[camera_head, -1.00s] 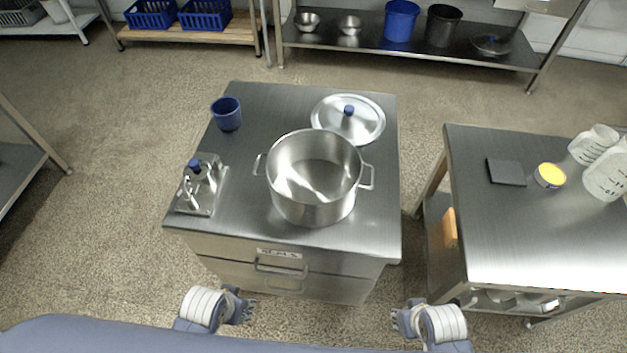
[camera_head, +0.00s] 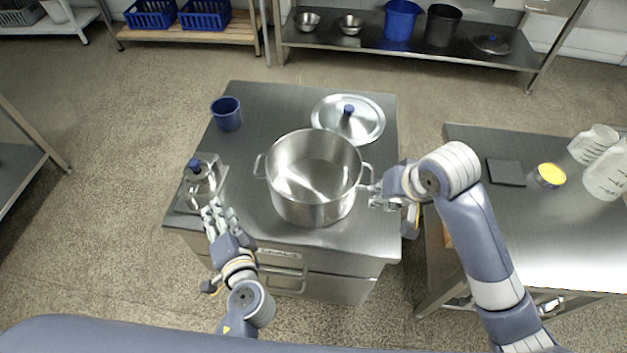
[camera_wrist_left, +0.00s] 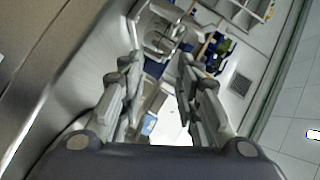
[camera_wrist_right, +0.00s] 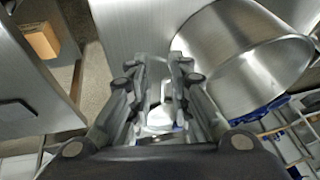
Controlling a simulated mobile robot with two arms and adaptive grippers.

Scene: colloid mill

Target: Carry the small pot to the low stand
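A steel two-handled pot (camera_head: 312,205) stands upright and uncovered on a steel drawer cabinet (camera_head: 240,225). My right gripper (camera_head: 377,196) is beside the pot's right handle (camera_head: 367,172). In the right wrist view its fingers (camera_wrist_right: 160,75) are apart, with the handle seemingly between them and the pot wall (camera_wrist_right: 215,75) alongside; I cannot tell whether they touch. My left gripper (camera_head: 216,212) is open at the cabinet's front left, apart from the pot and close to a small metal device. In the left wrist view its fingers (camera_wrist_left: 158,70) are apart. I cannot identify the low stand.
A metal device with a blue knob (camera_head: 200,180), a blue cup (camera_head: 227,114) and a lid (camera_head: 348,120) are on the cabinet. A side table (camera_head: 540,230) at right holds a dark square (camera_head: 506,172), a yellow-topped tin (camera_head: 549,175) and plastic jugs (camera_head: 605,175).

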